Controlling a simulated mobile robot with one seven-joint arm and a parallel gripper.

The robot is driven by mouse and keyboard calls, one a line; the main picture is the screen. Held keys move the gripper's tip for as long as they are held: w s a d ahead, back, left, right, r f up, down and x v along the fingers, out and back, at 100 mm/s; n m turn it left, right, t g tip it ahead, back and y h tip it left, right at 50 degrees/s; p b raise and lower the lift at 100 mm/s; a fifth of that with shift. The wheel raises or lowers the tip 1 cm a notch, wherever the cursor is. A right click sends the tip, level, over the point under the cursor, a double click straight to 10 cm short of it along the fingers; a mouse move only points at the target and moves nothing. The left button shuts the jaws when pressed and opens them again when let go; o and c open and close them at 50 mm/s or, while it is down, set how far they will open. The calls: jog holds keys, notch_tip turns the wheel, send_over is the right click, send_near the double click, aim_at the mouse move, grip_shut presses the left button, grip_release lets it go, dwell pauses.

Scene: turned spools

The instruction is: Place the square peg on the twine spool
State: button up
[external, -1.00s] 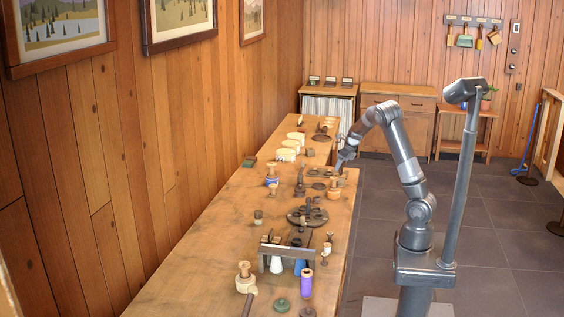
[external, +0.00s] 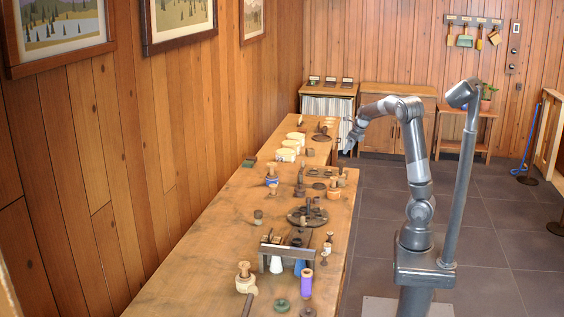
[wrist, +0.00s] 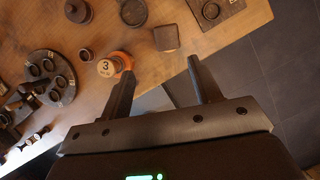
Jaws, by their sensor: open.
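My gripper (wrist: 162,85) is open, with nothing between its fingers. In the external view my gripper (external: 350,143) is raised by the bench's right edge, toward the far end. In the wrist view a dark square block (wrist: 166,38) lies beyond the fingers; it may be the square peg, but I cannot be sure. An orange spool (wrist: 115,62) with a top marked 3 shows by the left fingertip. Purple (external: 307,283) and blue (external: 271,181) spools stand on the bench in the external view. I cannot tell which one is the twine spool.
A round tray (wrist: 62,66) with dark rings lies at left in the wrist view. A dark rack (external: 287,251) stands on the near bench (external: 215,250). White tubs (external: 287,151) are at the far end. Open floor lies right of the bench.

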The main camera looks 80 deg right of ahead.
jog(key=a+r+n+y, duration=0.1)
jog(key=a+r+n, duration=0.1)
jog(key=a+n, duration=0.9)
jog(key=a+r+n+y, duration=0.2)
jog(key=a+n, duration=0.7)
jog(key=a, duration=0.5)
jog(key=s+a+f+n, duration=0.1)
jog(key=s+a+n, duration=0.4)
jog(key=a+n, duration=0.3)
jog(key=s+a+n+t+h, duration=0.1)
jog(key=s+a+n, duration=0.5)
jog(key=n, duration=0.5)
jog(key=shift+a+f+n, duration=0.3)
jog(key=shift+a+f, duration=0.05)
jog(key=shift+a, duration=0.75)
